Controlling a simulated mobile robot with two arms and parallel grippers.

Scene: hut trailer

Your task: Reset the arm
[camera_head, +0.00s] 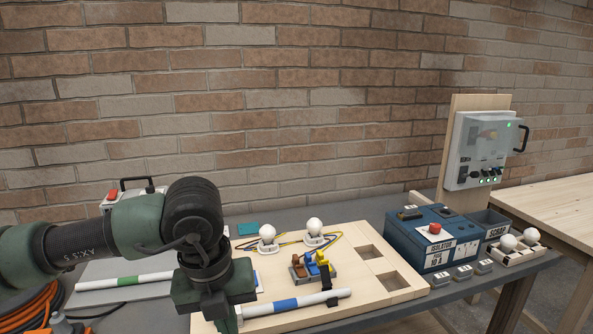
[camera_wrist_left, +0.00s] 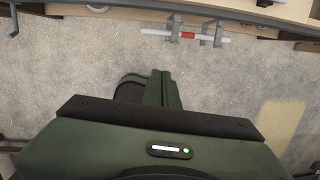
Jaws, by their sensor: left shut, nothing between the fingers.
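My left arm comes in from the left in the head view, with its dark green wrist bent downward. The left gripper (camera_head: 228,318) points down at the front left edge of the wooden board (camera_head: 375,297), partly cut off by the frame's bottom. In the left wrist view the left gripper (camera_wrist_left: 162,88) has its fingers together, with nothing between them, above a grey floor (camera_wrist_left: 70,90). My right gripper is in neither view.
The board carries two white bulbs (camera_head: 268,232) (camera_head: 314,225), a small terminal block (camera_head: 312,268) and a blue-banded white tube (camera_head: 295,303). A green-banded tube (camera_head: 122,283) lies left. The blue isolator box (camera_head: 433,240) and control panel (camera_head: 480,150) stand right.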

